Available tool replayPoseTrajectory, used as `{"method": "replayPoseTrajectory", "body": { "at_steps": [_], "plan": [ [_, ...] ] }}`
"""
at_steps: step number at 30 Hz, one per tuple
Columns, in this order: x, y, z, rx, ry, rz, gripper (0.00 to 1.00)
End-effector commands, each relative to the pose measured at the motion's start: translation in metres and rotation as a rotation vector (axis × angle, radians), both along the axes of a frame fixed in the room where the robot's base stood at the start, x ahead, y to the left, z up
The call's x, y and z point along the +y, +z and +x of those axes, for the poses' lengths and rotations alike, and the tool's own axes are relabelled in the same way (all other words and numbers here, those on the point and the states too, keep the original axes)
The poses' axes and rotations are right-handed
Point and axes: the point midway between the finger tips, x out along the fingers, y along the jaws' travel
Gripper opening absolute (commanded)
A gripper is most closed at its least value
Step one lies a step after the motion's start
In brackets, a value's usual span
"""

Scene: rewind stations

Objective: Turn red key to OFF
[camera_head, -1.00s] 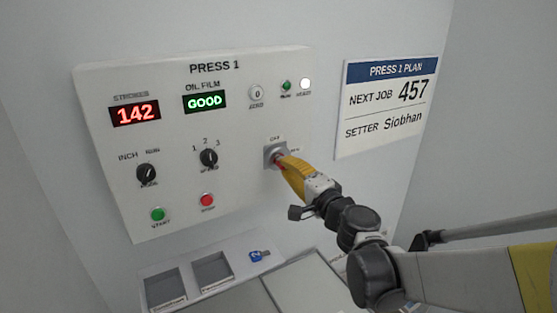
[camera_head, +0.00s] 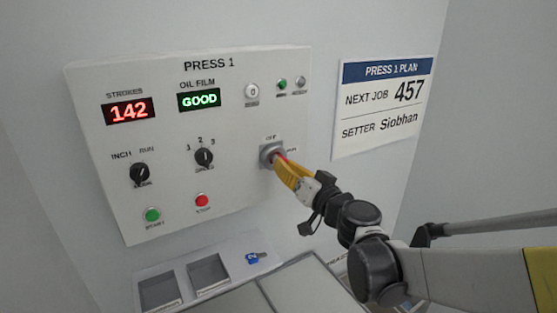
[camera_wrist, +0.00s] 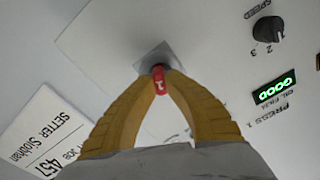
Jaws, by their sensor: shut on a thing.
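The red key (camera_wrist: 158,82), marked 1, sits in a square grey key switch (camera_head: 266,151) on the PRESS 1 panel. An OFF label (camera_head: 271,138) is above the switch, and a smaller label is at its right, partly hidden. My gripper (camera_head: 281,161) has its yellow fingers closed on the red key at the switch. In the wrist view the fingertips (camera_wrist: 157,77) meet on both sides of the key. The key's exact angle is hard to tell.
The panel (camera_head: 235,215) carries a black speed knob (camera_head: 204,157), an inch/run knob (camera_head: 139,174), a green button (camera_head: 152,215) and a red button (camera_head: 201,200). A blue key tag (camera_head: 252,258) lies on the ledge below, beside two trays. A plan sign (camera_head: 384,105) hangs at right.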

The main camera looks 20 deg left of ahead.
Motion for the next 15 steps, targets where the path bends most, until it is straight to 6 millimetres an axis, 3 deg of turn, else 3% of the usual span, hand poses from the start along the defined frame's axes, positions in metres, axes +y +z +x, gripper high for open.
{"method": "replayPoseTrajectory", "body": {
  "at_steps": [10, 15],
  "plan": [
    [-0.0003, 0.0002, 0.0003, -0.033, 0.0, -0.028, 0.0],
    [-0.0004, 0.0001, 0.0006, -0.215, -0.001, -0.184, 0.0]
  ]
}}
